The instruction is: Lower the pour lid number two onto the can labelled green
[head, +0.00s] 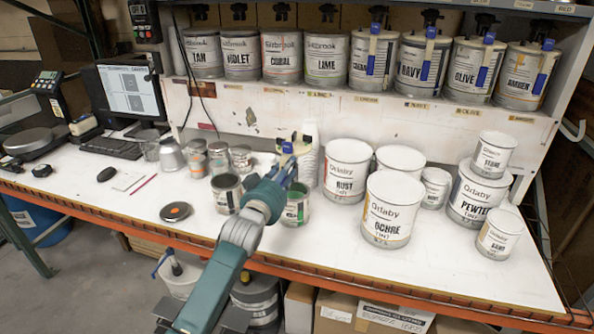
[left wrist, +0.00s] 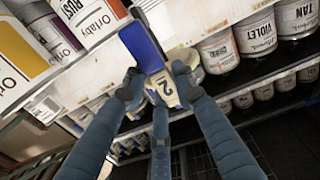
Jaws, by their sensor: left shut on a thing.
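My left gripper (head: 288,170) is above the front middle of the worktop, shut on the pour lid. The pour lid (head: 298,144) is cream and blue. In the left wrist view the pour lid (left wrist: 162,86) shows a "2" and a long blue handle between my left gripper's fingers (left wrist: 170,98). A small open can (head: 295,207) with green on its side stands just below and beside my gripper in the head view. My arm covers part of it, and its label is not readable. The lid is apart from the can. My right gripper is not in view.
A dark-topped open can (head: 226,193) stands left of the green one. White cans RUST (head: 345,172) and OCHRE (head: 391,210) stand to the right. A round dark lid (head: 176,212) lies at left. The shelf (head: 400,105) with several lidded cans runs behind.

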